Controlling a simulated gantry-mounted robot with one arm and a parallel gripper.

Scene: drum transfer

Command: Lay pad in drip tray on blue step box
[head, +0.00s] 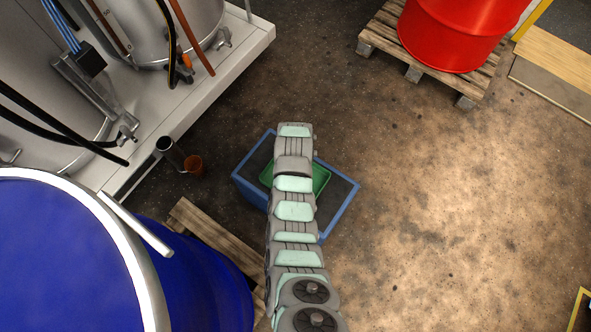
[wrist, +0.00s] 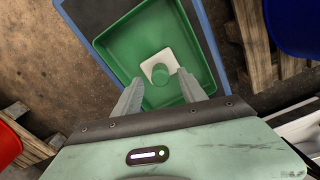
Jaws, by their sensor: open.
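The blue step box (head: 343,208) stands on the floor, partly covered by my arm in the head view. It also shows in the wrist view (wrist: 85,12). The green drip tray (head: 321,178) sits on its top, and the wrist view looks down into the tray (wrist: 112,48). The head view hides my fingers.
A blue drum (head: 205,285) on a wooden pallet (head: 205,232) stands at lower left. A red drum (head: 455,30) on a pallet (head: 420,75) is at upper right. A grey platform with tanks (head: 150,110) fills the upper left. Floor to the right is clear.

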